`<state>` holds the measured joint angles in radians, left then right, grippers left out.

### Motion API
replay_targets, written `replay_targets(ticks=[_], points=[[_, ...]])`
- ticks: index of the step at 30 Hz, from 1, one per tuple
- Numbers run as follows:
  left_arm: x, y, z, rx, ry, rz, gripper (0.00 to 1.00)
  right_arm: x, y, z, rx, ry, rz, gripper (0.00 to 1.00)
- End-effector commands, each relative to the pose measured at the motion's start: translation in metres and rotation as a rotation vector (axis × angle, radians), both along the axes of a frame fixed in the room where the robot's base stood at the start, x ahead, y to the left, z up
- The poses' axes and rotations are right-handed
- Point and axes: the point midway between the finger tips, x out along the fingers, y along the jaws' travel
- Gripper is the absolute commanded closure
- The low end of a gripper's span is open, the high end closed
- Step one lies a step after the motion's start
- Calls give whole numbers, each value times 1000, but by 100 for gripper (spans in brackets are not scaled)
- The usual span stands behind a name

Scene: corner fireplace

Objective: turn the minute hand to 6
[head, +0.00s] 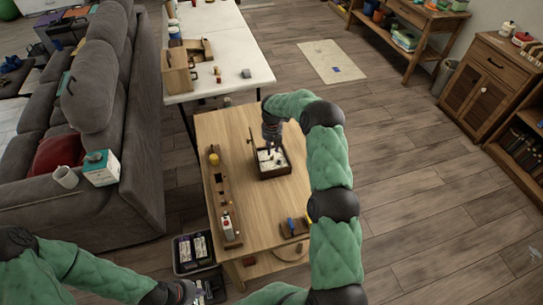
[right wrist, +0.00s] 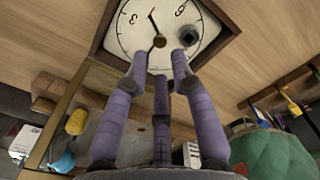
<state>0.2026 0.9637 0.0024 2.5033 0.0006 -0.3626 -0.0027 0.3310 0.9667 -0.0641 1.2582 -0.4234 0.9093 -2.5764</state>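The clock (head: 268,175) is a shallow dark-framed box with a white dial, lying on the wooden table. In the right wrist view its dial (right wrist: 130,30) is partly cut off by the top edge. A brass hub (right wrist: 160,42) sits at the centre, with a thin dark hand (right wrist: 153,22) pointing up and slightly left. A dark round knob (right wrist: 188,36) is on the dial. My right gripper (head: 270,148) is over the clock; its purple fingers (right wrist: 160,58) are apart with nothing between them. My left gripper (head: 185,292) is low at the bottom, its fingers unclear.
The wooden table (head: 235,130) has a long narrow tray (head: 217,190) left of the clock and a small wooden holder (head: 294,228) with a blue item in front. A white table (head: 240,50) stands behind. A grey sofa (head: 95,100) is at the left.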

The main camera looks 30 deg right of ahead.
Motion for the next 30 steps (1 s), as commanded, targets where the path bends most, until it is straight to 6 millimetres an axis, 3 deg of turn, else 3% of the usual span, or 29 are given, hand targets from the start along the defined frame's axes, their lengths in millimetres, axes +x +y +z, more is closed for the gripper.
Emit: replay_targets(ticks=[3, 9, 21, 24, 30], points=[[0, 0, -5, 0, 0, 0, 100, 0, 0, -22, 0, 1, -1, 75], [0, 0, -9, 0, 0, 0, 100, 0, 0, -43, -1, -1, -1, 75], [0, 0, -9, 0, 0, 0, 100, 0, 0, -48, -1, -2, -1, 75], [0, 0, -9, 0, 0, 0, 100, 0, 0, -48, -1, -1, -1, 100], [0, 0, -10, 0, 0, 0, 100, 0, 0, -48, -1, -1, -6, 100]])
